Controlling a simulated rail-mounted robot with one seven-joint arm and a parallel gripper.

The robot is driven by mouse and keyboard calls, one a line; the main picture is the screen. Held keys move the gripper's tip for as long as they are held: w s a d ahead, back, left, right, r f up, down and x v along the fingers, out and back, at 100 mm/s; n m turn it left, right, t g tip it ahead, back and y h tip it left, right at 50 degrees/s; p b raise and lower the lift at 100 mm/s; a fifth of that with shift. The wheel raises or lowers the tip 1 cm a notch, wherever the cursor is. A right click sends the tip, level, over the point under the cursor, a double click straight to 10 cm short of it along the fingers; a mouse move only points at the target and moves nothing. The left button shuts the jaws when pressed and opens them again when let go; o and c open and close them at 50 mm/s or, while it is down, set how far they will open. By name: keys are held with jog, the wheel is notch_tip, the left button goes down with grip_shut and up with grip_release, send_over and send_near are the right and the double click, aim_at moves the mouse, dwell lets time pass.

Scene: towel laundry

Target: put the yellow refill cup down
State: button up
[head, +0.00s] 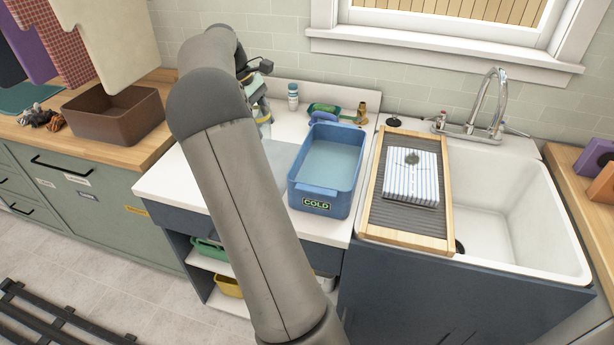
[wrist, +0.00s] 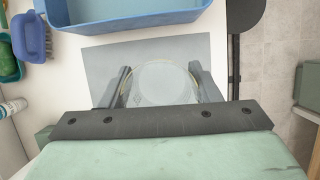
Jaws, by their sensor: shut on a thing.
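My gripper (wrist: 160,75) is shut on the yellow refill cup (wrist: 163,88). The cup is a clear, round vessel with a thin yellow rim, seen from above between the two dark fingers in the wrist view. Behind it in that view is a flat grey mat (wrist: 103,62) on the white counter; I cannot tell whether the cup touches the mat. In the head view my arm hides most of the gripper, and a small part of it (head: 259,105) shows over the counter, left of the blue tub.
The blue COLD tub (head: 324,203) stands just right of the mat. A small bottle (head: 293,97), a green dish (head: 324,109) and a blue brush (wrist: 34,35) are near the back. A ribbed board (head: 390,216) with a striped towel (head: 412,180) lies across the sink (head: 540,235).

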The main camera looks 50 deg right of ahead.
aim_at(288, 166)
jog(key=s+d+r, duration=0.3)
jog(key=s+d, duration=0.1)
jog(key=f, duration=0.8)
jog(key=f+p, duration=0.1)
jog(key=f, duration=0.8)
jog(key=shift+s+d+f, duration=0.1)
jog(key=shift+d+f, duration=0.1)
jog(key=shift+f, duration=0.05)
jog(key=shift+f, duration=0.1)
jog(key=o, duration=1)
jog(key=shift+o, duration=0.2)
